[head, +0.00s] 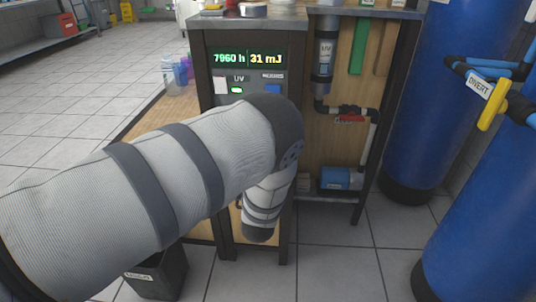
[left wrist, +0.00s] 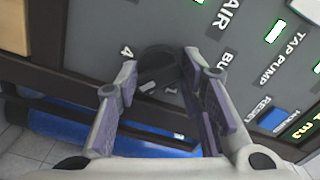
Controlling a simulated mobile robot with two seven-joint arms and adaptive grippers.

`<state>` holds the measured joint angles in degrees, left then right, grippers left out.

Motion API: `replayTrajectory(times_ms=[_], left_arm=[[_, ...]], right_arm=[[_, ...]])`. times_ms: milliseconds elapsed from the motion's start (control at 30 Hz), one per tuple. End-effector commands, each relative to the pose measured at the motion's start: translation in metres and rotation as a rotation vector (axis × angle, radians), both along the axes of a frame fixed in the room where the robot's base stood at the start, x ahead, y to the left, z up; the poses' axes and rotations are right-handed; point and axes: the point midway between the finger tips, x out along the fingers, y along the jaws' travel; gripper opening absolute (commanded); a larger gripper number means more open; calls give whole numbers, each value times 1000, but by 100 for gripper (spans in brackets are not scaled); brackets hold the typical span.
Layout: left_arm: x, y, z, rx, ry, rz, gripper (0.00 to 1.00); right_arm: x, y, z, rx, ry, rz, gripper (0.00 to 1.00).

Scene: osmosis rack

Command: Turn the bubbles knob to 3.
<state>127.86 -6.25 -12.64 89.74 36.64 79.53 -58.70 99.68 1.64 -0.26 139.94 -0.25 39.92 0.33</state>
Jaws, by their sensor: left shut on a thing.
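The bubbles knob (left wrist: 156,60) is a dark round knob on the grey panel in the left wrist view, beside a label of which "BU" shows. A "4" is printed on its left and what looks like a "1" below it. My left gripper (left wrist: 160,66) has one finger on each side of the knob and is shut on it. The fingers hide part of the dial, and I cannot read where the knob points. In the head view my left arm covers the knob and the gripper. My right gripper is in neither view.
The control cabinet (head: 200,65) has a lit display (head: 248,58) reading 7960 h and 31 mJ. A blue reset button (left wrist: 271,118) and green lights sit near the knob. Blue tanks (head: 425,90) stand at right, a dark bin (head: 160,275) below.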

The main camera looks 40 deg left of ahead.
Motion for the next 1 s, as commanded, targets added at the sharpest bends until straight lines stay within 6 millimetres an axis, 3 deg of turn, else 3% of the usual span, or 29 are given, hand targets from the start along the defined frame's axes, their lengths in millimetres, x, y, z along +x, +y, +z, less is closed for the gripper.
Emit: replayTrajectory(times_ms=[800,833,1000], left_arm=[[-1,1,-2,90,60,3,7],[-1,1,-2,90,60,3,39],[-1,1,-1,90,58,2,43]], right_arm=[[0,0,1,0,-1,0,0],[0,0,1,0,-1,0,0],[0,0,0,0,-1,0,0]])
